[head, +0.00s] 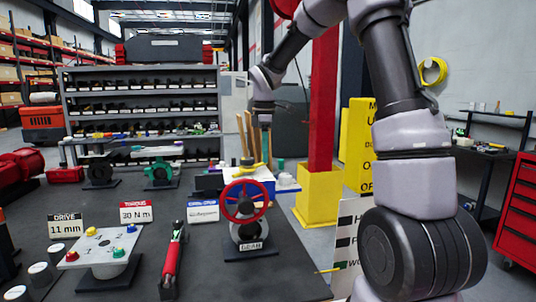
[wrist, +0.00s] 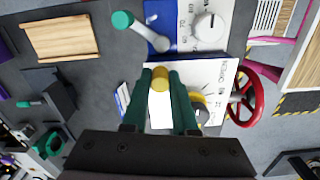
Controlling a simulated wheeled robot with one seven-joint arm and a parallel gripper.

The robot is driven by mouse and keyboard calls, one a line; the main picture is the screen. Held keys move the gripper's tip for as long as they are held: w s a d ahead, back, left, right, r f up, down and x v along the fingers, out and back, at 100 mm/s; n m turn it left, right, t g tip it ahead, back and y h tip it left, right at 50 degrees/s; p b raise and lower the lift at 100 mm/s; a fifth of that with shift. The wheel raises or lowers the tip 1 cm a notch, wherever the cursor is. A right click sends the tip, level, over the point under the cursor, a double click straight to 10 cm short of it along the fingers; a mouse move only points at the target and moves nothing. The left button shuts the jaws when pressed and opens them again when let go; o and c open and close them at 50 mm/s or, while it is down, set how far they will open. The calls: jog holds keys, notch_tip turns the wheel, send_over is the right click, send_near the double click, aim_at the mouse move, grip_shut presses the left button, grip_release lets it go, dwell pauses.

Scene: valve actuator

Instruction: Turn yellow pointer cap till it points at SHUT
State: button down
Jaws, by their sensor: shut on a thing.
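The yellow pointer cap (wrist: 161,84) is between the two dark green fingers of my gripper (wrist: 160,72) in the wrist view. The fingers are shut on it from both sides. Which way its pointer faces cannot be told, and I cannot read SHUT in either view. A white lettered plate (wrist: 215,80) lies just right of the fingers. The red handwheel (wrist: 245,97) is to the right of that; in the head view the handwheel (head: 228,204) is on the front of the valve unit.
In the head view, a fixture with coloured knobs (head: 103,240) and a red tool (head: 172,262) stand on the dark bench at the left. A red post with a yellow base (head: 320,195) rises behind, right of the valve.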

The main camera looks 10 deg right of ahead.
jog(key=shift+w+a+n, duration=0.35)
jog(key=shift+w+n, duration=0.15)
jog(key=shift+n, duration=0.4)
jog(key=shift+r, duration=0.1)
jog(key=c, duration=0.7)
grip_release()
notch_tip(320, 180, up, 11)
jog(key=shift+f, duration=0.15)
